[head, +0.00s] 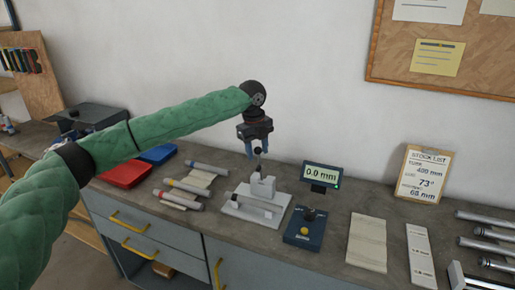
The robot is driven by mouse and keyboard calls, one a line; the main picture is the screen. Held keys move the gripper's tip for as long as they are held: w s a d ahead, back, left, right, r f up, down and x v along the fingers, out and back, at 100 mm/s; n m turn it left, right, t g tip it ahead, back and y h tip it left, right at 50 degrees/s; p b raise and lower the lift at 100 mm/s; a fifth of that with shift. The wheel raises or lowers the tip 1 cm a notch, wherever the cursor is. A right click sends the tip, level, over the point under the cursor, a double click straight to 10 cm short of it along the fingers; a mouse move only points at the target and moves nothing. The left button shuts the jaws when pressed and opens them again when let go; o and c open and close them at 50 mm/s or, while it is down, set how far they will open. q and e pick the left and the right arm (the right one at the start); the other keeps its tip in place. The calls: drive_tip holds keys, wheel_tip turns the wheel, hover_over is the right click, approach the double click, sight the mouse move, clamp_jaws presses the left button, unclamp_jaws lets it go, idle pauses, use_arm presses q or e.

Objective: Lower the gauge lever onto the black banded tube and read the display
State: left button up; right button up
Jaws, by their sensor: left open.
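The gauge (264,188) is a pale grey stand on a flat base near the bench's front edge. Its lever (257,153) rises from the top, with its upper end between my gripper's fingers. My left gripper (257,149) points down from above, open around the lever's end; whether a finger touches it is unclear. A grey tube (252,206) with a dark end lies on the gauge's base; its band colour is too small to be sure of. The display (321,175) stands right of the gauge and reads 0.0 mm. My right gripper is out of view.
Several grey tubes (186,188) with coloured ends lie left of the gauge, near red (125,174) and blue (158,154) trays. A dark blue box with a yellow button (304,232) stands right. A stock list clipboard (423,174) leans on the wall.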

use_arm(q)
drive_tip(key=shift+f, duration=0.25)
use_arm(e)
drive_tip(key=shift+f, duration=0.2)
use_arm(q)
drive_tip(key=c, duration=0.7)
drive_tip(key=shift+o, duration=0.2)
